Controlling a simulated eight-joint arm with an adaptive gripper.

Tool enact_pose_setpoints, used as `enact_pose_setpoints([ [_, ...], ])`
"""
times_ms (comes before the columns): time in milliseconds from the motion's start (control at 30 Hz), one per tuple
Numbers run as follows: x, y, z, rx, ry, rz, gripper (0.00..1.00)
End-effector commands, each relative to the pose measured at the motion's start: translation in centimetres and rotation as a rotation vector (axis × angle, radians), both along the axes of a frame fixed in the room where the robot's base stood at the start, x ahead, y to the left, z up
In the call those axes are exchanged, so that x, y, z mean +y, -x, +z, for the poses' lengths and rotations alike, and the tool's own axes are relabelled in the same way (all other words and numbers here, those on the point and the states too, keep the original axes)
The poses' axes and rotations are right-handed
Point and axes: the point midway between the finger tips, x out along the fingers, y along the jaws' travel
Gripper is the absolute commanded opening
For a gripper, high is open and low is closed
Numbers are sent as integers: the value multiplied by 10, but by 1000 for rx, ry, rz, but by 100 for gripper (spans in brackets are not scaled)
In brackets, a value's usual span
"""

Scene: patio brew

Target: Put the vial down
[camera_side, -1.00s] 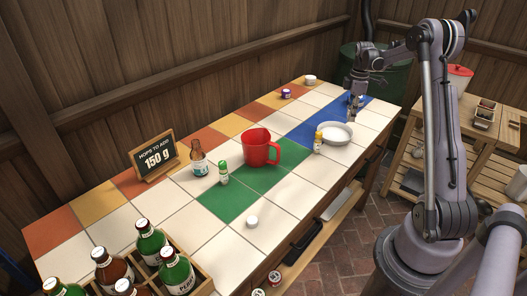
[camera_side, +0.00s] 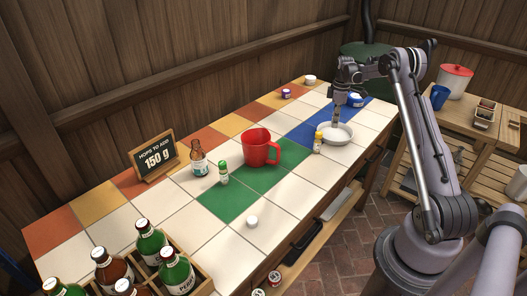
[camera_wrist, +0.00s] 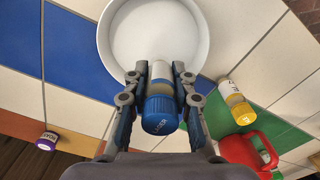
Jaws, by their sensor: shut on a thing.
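My gripper (camera_wrist: 160,88) is shut on a vial (camera_wrist: 160,108) with a blue cap and a pale body. In the wrist view the cap faces the camera, and the body lies between the fingers beside the near rim of the white bowl (camera_wrist: 153,60). In the side view my gripper (camera_side: 337,118) points down at the white bowl (camera_side: 345,136), overlapping its back rim. I cannot tell whether the vial touches anything below. A yellow-capped vial (camera_side: 317,143) stands just left of the bowl, and it also shows in the wrist view (camera_wrist: 236,102).
A red mug (camera_side: 258,148), a green-capped vial (camera_side: 223,173) and a brown bottle (camera_side: 198,160) stand further left. A purple-capped vial (camera_side: 286,93) is at the back. A blue-and-white container (camera_side: 355,100) stands on the blue tiles (camera_side: 383,107).

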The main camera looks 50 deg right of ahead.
Motion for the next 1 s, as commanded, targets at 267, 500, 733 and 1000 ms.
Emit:
enact_pose_setpoints([
  [267, 1, -5, -17, 0, 0, 0, 0],
  [500, 1, -5, -43, 0, 0, 0, 0],
  [733, 1, -5, -44, 0, 0, 0, 0],
  [1000, 1, -5, -46, 0, 0, 0, 48],
])
